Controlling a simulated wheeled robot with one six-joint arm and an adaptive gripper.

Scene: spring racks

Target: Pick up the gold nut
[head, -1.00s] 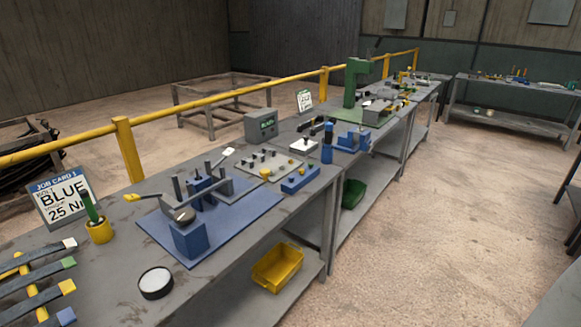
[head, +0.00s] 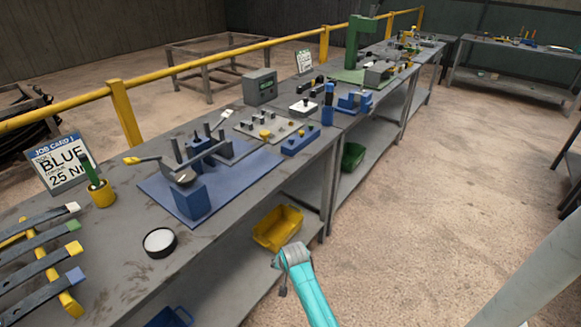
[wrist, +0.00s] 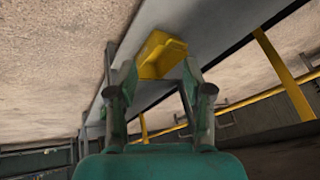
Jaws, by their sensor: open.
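Small gold-yellow pieces sit on the grey pegged plate (head: 246,127) on the near bench; one gold piece (head: 265,134) is at its front edge. Another yellow piece (head: 300,132) is on the blue block (head: 288,145) beside it. They are too small for me to tell which is the gold nut. My gripper (wrist: 158,78) is open and empty in the wrist view, its two fingers spread with the yellow bin beyond them. In the head view my arm's end is out in front of the bench, below and apart from the gold pieces. The wrist view shows no gold nut.
The yellow bin (head: 278,228) is on the bench's lower shelf, and a green bin (head: 353,156) is farther along. A blue mat (head: 250,175) with a lever fixture, a round black-rimmed dish (head: 160,242) and a grey box (head: 260,87) occupy the bench top. The floor at right is clear.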

